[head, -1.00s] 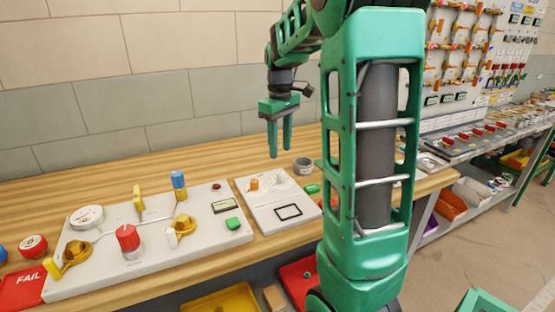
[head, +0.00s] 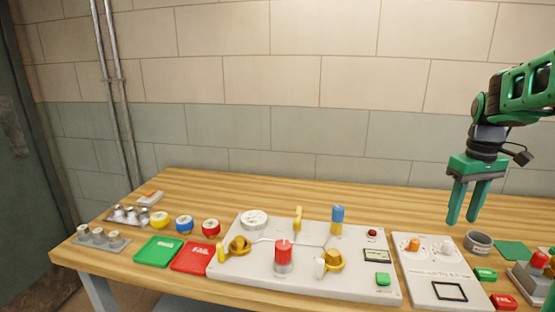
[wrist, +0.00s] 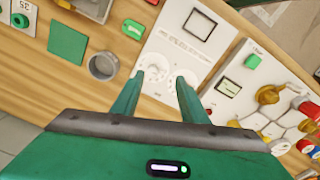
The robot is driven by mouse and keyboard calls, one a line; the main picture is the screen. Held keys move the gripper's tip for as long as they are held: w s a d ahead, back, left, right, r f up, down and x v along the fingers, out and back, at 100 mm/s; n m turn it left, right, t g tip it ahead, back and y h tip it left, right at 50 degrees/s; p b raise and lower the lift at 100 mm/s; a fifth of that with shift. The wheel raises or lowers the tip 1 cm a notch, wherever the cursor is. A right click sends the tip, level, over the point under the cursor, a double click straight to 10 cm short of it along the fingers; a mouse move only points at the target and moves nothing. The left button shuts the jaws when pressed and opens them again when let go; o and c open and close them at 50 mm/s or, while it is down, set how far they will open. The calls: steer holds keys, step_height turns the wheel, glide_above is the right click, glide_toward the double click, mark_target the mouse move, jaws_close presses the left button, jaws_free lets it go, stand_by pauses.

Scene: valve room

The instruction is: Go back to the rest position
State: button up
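My gripper (head: 467,201) hangs in the air at the right of the head view, fingers pointing down and apart, with nothing between them. It is above the bench, near the small white panel (head: 432,262) with an orange knob and a white knob. In the wrist view my gripper (wrist: 158,86) shows its two fingers spread over that white panel (wrist: 200,24). The large white valve panel (head: 345,287) lies to the left of it in the head view, with yellow handles, a red knob and a blue-topped valve.
The wooden bench (head: 185,183) runs along the tiled wall. A green tray (head: 158,251) and a red FAIL tray (head: 197,257) lie left of the valve panel. A grey cup (head: 478,242) and a green square (head: 512,251) are at the right. The air above the bench's left part is clear.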

steer(key=s+a+f+m, duration=0.2)
steer(key=s+a, duration=0.1)
steer(key=s, duration=0.4)
steer(key=s+a+f+m, duration=0.2)
steer(key=s+a+f, duration=0.1)
steer(key=s, duration=0.5)
steer(key=s+a+f+m, duration=0.2)
steer(key=s+a+m, duration=0.1)
steer(key=s, duration=0.5)
steer(key=shift+s+a+f, duration=0.25)
steer(key=shift+a+f, duration=0.05)
steer(key=shift+f, duration=0.1)
steer(key=shift+w+f, duration=0.25)
steer(key=shift+w, duration=0.35)
